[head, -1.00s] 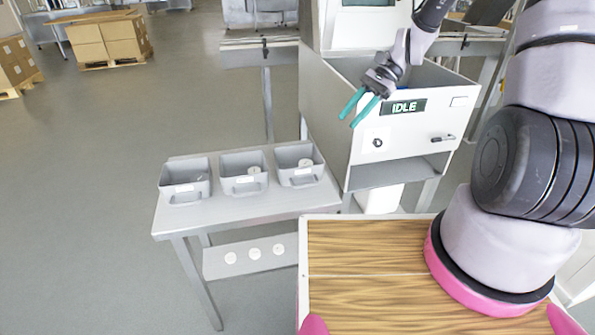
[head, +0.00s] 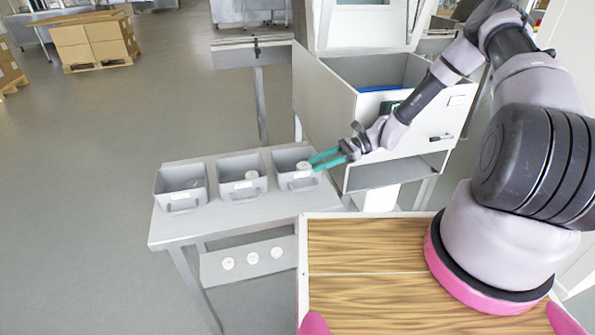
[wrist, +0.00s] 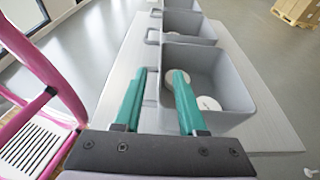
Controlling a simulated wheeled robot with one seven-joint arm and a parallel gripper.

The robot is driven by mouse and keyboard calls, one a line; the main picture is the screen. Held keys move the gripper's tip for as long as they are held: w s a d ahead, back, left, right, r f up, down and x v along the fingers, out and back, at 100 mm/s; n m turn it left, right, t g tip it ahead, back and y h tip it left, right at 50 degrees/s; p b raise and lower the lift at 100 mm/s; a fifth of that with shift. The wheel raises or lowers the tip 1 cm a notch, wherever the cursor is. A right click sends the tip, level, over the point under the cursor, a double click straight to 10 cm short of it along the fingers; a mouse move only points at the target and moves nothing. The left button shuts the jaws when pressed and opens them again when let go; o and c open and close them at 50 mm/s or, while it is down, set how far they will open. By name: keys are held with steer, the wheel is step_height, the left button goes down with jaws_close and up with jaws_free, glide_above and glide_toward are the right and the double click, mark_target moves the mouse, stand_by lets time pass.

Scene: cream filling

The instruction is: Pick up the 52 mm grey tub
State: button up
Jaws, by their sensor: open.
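Three grey bins stand in a row on a small table: the left bin (head: 181,198), the middle bin (head: 243,188) and the right bin (head: 297,182). A pale round piece (head: 303,166) lies in the right bin and another (head: 251,175) in the middle bin. I cannot tell which is the 52 mm grey tub. In the wrist view a pale round top (wrist: 207,103) shows on the near bin's floor, partly behind a finger. My gripper (head: 315,163) is open and empty at the right bin's right side. In the wrist view its teal fingers (wrist: 160,75) reach towards that bin's handle-side wall.
A grey cabinet (head: 325,110) with an open top stands right behind the bins, close to my arm. The table (head: 225,223) has bare room in front of the bins. A wooden-topped surface (head: 365,245) is at the front. Cardboard boxes (head: 88,45) are far off.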

mark_target(302, 171)
steer(key=x, duration=0.5)
steer(key=shift+a+f, duration=0.3)
steer(key=shift+a, duration=0.05)
jaws_close()
stand_by(1.1)
